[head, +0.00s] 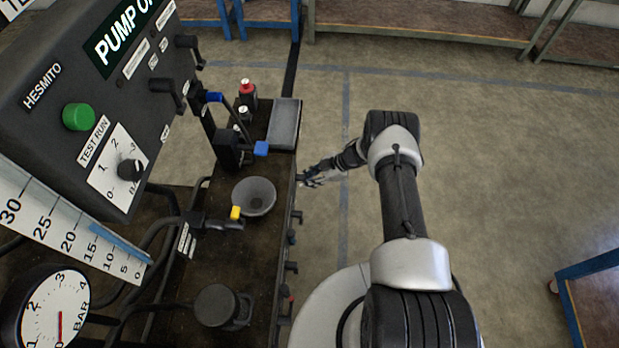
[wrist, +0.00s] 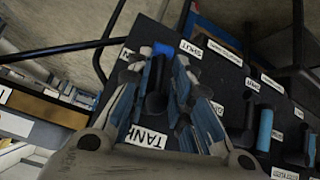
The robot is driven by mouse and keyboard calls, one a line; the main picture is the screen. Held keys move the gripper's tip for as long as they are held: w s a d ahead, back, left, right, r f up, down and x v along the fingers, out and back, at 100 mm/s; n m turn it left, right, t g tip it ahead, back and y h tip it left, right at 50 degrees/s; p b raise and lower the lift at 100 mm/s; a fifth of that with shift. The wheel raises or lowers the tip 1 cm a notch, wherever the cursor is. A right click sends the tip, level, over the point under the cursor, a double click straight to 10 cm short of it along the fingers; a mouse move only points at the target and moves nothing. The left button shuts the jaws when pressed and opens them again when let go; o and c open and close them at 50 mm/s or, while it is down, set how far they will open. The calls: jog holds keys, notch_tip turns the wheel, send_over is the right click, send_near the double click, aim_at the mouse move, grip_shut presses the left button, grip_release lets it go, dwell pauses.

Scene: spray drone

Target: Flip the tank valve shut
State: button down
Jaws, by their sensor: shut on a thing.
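My gripper (wrist: 170,85) reaches the side of the bench and is shut on the tank valve's lever. In the head view my gripper (head: 308,180) is small and hides the valve. The tank valve (wrist: 156,92) has a black lever with a blue tip, which stands between my fingers in the wrist view. The white TANK label (wrist: 146,137) lies below the lever's lower end. A SHUT label (wrist: 190,49) lies just right of the blue tip, and another label, partly hidden, lies to its left.
More valves with black levers sit to the right, one with a light-blue handle (wrist: 265,130). Floor right of the bench is clear around my arm.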

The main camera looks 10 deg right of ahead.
jog(key=shift+s+m+g+y, duration=0.1)
jog(key=shift+m+g+y, duration=0.2)
jog(key=shift+g, duration=0.4)
jog(key=shift+a, duration=0.1)
jog(key=c, duration=1.7)
grip_release()
jog(key=v, duration=1.2)
